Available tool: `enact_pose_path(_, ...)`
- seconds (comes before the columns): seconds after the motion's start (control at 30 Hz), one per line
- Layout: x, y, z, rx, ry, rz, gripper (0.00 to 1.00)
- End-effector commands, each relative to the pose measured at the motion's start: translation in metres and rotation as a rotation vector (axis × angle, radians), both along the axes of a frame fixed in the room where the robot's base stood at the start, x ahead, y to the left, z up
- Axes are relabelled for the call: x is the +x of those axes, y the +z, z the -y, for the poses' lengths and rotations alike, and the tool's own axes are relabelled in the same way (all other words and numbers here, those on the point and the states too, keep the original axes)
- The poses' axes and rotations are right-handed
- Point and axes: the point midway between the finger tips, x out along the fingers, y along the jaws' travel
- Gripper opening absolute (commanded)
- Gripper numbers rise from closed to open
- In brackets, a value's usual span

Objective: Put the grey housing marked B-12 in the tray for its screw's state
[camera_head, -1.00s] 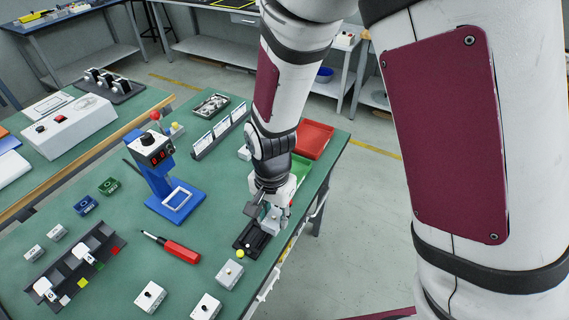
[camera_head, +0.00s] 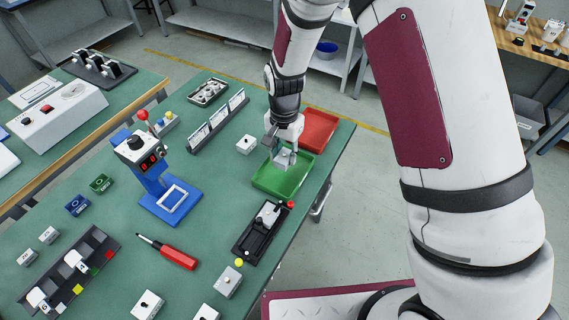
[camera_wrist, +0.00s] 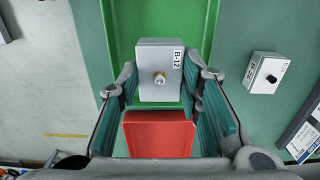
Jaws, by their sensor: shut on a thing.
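The grey housing marked B-12 (camera_wrist: 157,60) is between my gripper's fingers, with a screw head showing in the middle of its face in the wrist view. In the head view the housing (camera_head: 284,158) is over the green tray (camera_head: 281,186). My gripper (camera_head: 283,150) is shut on it. I cannot tell whether the housing touches the tray floor. The green tray also fills the middle of the wrist view (camera_wrist: 118,20). The red tray (camera_head: 318,130) lies beyond the green one; it also shows in the wrist view (camera_wrist: 158,136).
A black fixture (camera_head: 262,232) with a red knob stands nearer on the bench. Another grey housing (camera_head: 246,145) sits left of the trays. The bench edge is close right.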

Motion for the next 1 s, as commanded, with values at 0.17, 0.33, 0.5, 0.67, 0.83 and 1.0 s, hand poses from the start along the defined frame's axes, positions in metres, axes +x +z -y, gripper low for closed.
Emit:
enact_pose_path(0.17,0.000,-0.013,0.000,0.000,0.001,0.000,0.06)
enact_pose_path(0.33,-0.001,-0.033,0.000,0.000,0.001,-0.001,0.06)
enact_pose_path(0.5,0.000,-0.049,0.000,0.000,0.000,0.000,0.06)
enact_pose_path(0.67,0.000,-0.048,0.000,0.000,0.000,0.001,0.06)
enact_pose_path(0.83,0.000,-0.052,0.000,0.001,0.000,0.001,0.06)
enact_pose_path(1.0,0.000,-0.051,0.000,0.000,0.000,0.001,0.53)
